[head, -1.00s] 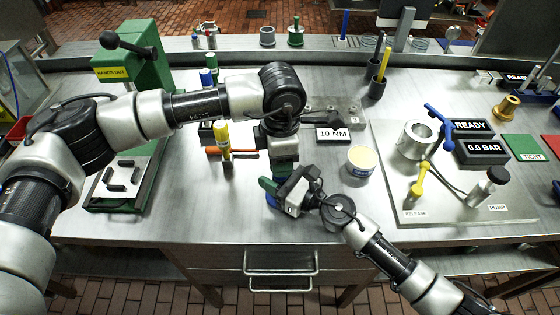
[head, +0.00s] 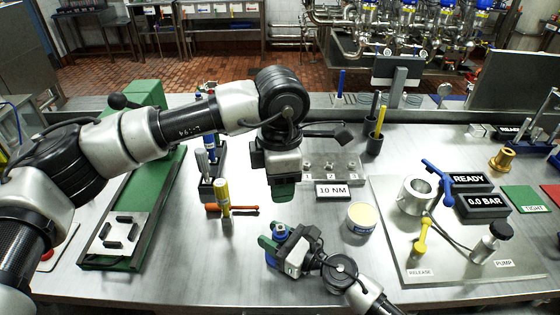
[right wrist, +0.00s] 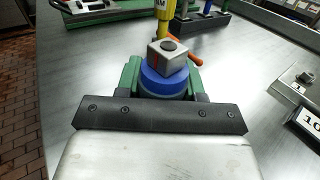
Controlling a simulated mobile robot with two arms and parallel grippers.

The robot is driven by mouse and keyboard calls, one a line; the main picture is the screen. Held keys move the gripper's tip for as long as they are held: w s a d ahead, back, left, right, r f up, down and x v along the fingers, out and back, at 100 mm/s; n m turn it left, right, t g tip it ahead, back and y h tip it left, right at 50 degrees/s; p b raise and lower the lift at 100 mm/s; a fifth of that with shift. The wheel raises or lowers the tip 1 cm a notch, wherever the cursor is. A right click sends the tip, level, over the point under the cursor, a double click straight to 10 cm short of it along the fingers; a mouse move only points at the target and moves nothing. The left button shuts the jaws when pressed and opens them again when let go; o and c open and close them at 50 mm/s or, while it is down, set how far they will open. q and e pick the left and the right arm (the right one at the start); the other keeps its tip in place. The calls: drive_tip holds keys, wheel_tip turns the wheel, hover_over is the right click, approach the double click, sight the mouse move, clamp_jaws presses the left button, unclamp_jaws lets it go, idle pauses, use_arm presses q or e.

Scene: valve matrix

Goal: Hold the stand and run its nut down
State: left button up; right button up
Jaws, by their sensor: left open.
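The stand is a round blue body (right wrist: 165,82) with a grey square block (right wrist: 167,54) on top, dark in its centre; I take this block for the nut. My right gripper (right wrist: 162,78) has its green fingers on both sides of the blue body, apparently closed on it. In the head view, the right gripper (head: 275,240) is low at the centre and hides most of the stand. My left gripper (head: 283,188) points down, open and empty, above and beyond the right one. The two grippers are apart.
A yellow-handled tool (head: 222,197) and an orange-handled tool (head: 240,208) are left of the grippers. A 10 NM sign (head: 333,191) and a cream-topped tin (head: 361,217) are on the right. A plate with a pump (head: 490,240) lies farther right. A green fixture (head: 130,200) stands left.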

drive_tip(key=o, duration=0.5)
